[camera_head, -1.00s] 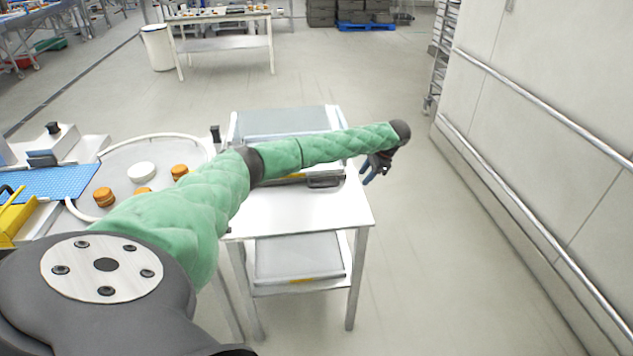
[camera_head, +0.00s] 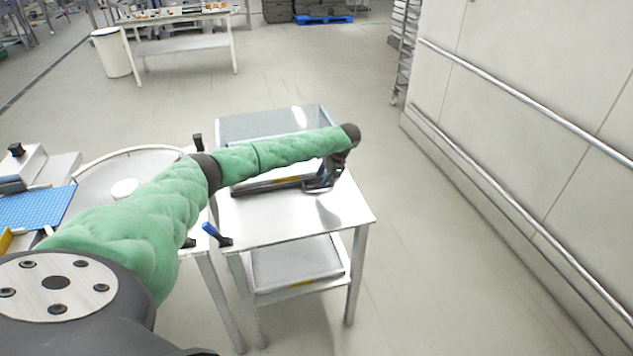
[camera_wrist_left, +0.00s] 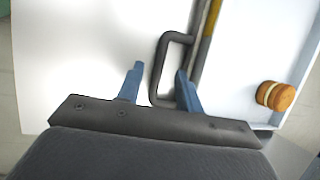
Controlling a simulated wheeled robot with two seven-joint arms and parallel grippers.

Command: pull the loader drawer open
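The loader (camera_head: 232,128) is a grey box with a clear top on the white table. Its drawer front, with a yellow strip, shows partly in the wrist view (camera_wrist_left: 209,22). The dark looped drawer handle (camera_wrist_left: 158,68) sticks out from that front. My left gripper (camera_head: 322,186) is at the handle, partly hidden by its own wrist in the head view. In the wrist view its two blue fingers (camera_wrist_left: 158,84) are apart, one each side of the handle's outer bar, with gaps showing. My right gripper is in neither view.
An orange-brown filled round (camera_wrist_left: 275,95) lies on the pale surface behind the drawer front. The white table (camera_head: 280,222) is clear before the loader. A small blue and black piece (camera_head: 216,235) sits at its front left corner. A railed wall (camera_head: 540,130) stands right.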

